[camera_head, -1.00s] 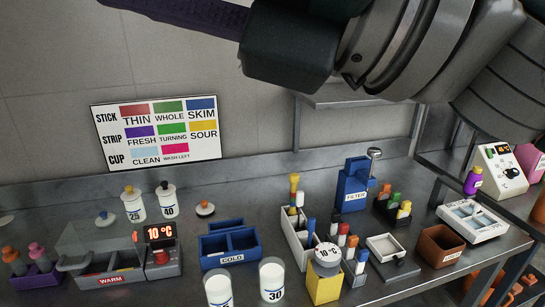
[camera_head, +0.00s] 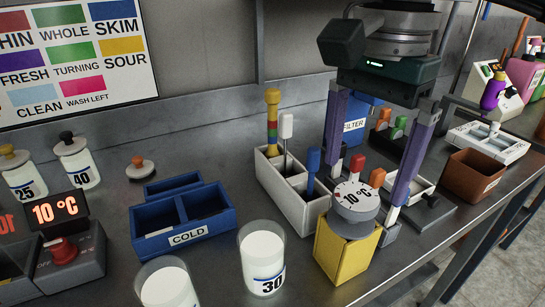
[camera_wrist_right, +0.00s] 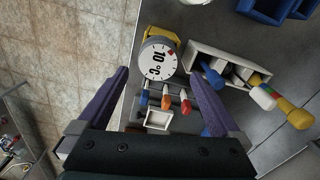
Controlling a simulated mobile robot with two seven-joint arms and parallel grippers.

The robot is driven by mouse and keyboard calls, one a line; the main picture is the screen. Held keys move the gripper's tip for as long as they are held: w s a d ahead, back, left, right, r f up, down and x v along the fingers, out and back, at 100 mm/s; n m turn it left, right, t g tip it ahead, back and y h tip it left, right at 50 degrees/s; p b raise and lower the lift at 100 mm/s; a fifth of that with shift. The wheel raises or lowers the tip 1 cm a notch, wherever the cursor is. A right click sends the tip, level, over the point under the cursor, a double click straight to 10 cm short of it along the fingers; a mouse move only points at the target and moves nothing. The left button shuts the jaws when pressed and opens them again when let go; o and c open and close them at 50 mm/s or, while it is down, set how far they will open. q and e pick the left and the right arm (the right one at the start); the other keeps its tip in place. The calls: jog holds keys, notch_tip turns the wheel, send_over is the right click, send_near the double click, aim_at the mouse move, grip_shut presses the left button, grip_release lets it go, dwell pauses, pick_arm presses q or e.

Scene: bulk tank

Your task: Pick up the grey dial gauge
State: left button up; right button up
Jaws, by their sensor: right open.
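My left gripper is not in view.
A white divided holder (camera_head: 300,205) with sticks stands left of the fingers. A blue COLD box (camera_head: 185,235) and white cups (camera_head: 262,262) stand further left. A brown bin (camera_head: 470,175) and a white tray (camera_head: 490,140) are to the right.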

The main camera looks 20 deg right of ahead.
aim_at(358, 194)
jog(key=f, duration=0.3)
jog(key=f+p, duration=0.1)
jog(key=shift+s+a+f, duration=0.15)
jog(key=shift+s+f, duration=0.15)
jog(key=shift+f, duration=0.45)
jog(key=shift+w, duration=0.1)
jog(key=c, duration=1.4)
